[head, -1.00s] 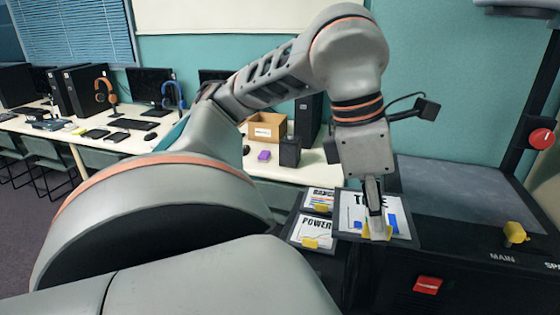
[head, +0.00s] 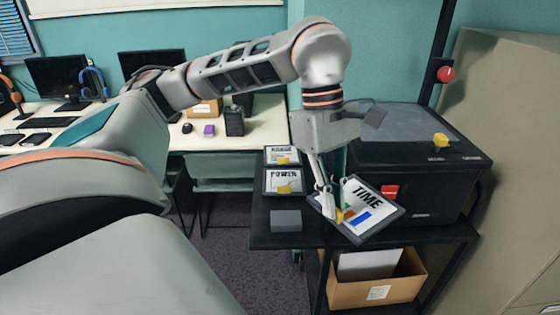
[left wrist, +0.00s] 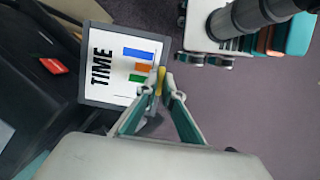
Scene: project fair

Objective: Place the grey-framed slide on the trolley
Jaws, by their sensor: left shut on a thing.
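The grey-framed slide (head: 362,214) is a square white card marked TIME with coloured bars and a yellow tab. My left gripper (head: 334,213) is shut on its yellow tab, and the slide is tilted over the front part of the black trolley (head: 262,234). I cannot tell whether it touches the trolley. The left wrist view shows the slide (left wrist: 112,68) to the left of my left gripper (left wrist: 160,88), its tab between the fingertips. My right gripper is not in view.
Two slides, POWER (head: 284,176) and one behind it (head: 282,153), lie on the trolley's left side near a grey block (head: 286,221). A large black machine (head: 410,165) fills its right. A cardboard box (head: 408,285) stands on the lower shelf.

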